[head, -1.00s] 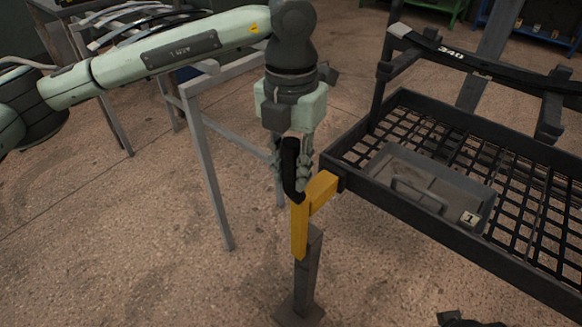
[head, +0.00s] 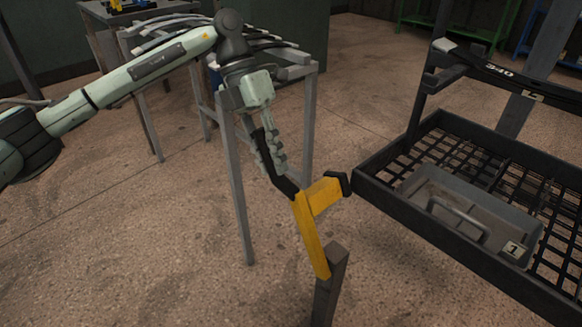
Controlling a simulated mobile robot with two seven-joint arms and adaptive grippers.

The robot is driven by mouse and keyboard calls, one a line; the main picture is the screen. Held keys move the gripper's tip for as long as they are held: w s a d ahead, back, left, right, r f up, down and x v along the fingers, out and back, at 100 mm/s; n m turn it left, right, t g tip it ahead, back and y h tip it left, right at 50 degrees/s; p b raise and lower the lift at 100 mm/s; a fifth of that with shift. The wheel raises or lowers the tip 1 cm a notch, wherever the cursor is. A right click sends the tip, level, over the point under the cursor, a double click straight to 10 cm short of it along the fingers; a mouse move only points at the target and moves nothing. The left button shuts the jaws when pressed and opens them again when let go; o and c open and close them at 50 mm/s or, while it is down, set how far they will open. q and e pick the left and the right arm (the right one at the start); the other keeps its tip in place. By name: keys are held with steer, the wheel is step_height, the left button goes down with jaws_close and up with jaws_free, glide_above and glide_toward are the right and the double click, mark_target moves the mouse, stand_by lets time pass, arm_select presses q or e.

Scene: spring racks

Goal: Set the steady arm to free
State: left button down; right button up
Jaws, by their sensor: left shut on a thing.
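The steady arm (head: 311,238) is a yellow bar on a dark upright post (head: 328,287). It leans to the left and has a yellow side branch with a black hooked tip (head: 342,184). A black handle (head: 282,184) rises from the yellow bar's top. My left gripper (head: 270,160) is shut on this handle, and its fingers partly hide it. My right gripper does not show in the head view.
A grey lidded box (head: 470,212) with a handle and a tag reading 1 lies in the mesh rack. A black leaf spring (head: 492,68) lies across the rack's supports. A grey metal stand (head: 238,190) with curved springs is behind my left arm. Open floor lies left.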

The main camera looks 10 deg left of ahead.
arm_select(q)
steer(key=shift+g+h, duration=0.5)
steer(key=shift+h, duration=0.2)
steer(key=shift+w+a+f, duration=0.55)
steer(key=shift+a, duration=0.2)
steer(key=shift+w+a+f, duration=0.5)
steer(key=shift+w+a, duration=0.05)
steer(key=shift+a, duration=0.15)
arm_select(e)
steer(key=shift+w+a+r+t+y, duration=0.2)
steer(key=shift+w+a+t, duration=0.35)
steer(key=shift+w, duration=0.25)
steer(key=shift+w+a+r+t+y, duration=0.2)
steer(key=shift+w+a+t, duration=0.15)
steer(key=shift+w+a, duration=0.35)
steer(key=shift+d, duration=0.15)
arm_select(q)
steer(key=c, duration=1.3)
jaws_free()
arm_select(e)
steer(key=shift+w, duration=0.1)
arm_select(q)
steer(key=v, duration=1.2)
steer(key=shift+c, duration=0.3)
